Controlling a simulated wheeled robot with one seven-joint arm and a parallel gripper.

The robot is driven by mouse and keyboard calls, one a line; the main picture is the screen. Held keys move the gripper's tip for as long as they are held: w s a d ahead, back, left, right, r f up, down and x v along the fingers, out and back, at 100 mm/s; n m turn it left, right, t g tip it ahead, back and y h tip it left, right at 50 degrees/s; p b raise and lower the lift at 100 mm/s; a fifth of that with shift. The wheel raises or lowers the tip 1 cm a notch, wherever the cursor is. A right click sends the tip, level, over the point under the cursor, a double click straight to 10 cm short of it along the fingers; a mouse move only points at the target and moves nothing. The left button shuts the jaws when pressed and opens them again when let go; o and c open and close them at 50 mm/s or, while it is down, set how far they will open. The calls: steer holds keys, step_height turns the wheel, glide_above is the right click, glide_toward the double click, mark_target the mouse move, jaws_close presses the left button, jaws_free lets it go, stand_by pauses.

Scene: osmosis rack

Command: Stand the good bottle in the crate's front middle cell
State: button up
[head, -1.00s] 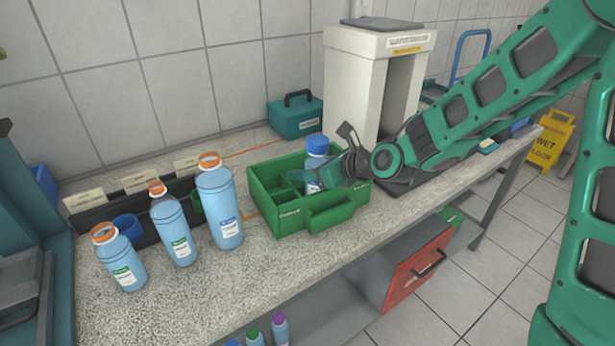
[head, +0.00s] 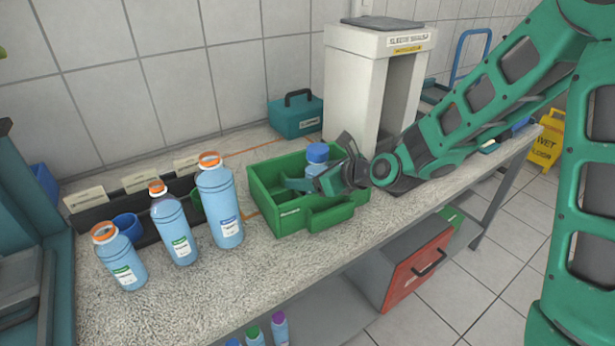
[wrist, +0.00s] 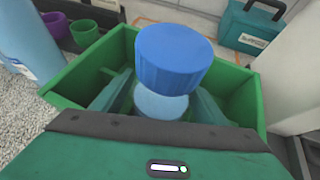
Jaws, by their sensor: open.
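A light-blue bottle with a blue cap (head: 317,153) stands upright inside the green crate (head: 340,214). Its cap (wrist: 172,55) fills the middle of the wrist view, with a pale shoulder below it. My gripper (head: 318,166) is at the crate, low beside the bottle. Its two fingers (wrist: 160,103) are spread, one on each side of the bottle below the cap. I cannot tell whether either finger touches it. The gripper hides the lower bottle and much of the crate's inside, so its exact cell is unclear.
Three blue bottles with orange-rimmed tops (head: 222,200) stand left of the crate. Behind are a dark rack with cards (head: 140,182), a teal case (head: 296,116) and a white cabinet (head: 352,90). Bare counter (head: 190,300) lies in front.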

steer(key=v, duration=1.2)
steer(key=s+d+f+n+g+h, duration=0.2)
steer(key=s+d+n+h, duration=0.3)
steer(key=d, duration=0.5)
steer(key=s+d+f+n+g+h, duration=0.15)
steer(key=s+d+n, duration=0.25)
steer(key=d+n, duration=0.5)
steer(key=s+d+r+n+g+h, duration=0.1)
steer(key=s+d+n+g, duration=0.1)
steer(key=s+d, duration=0.5)
steer(key=s+d+r+n+g+h, duration=0.1)
steer(key=s+d+n+g, duration=0.2)
steer(key=s+d, duration=0.4)
steer(key=s+n, duration=0.1)
steer(key=s, duration=0.4)
steer(key=shift+s, duration=0.2)
steer(key=shift+r, duration=0.1)
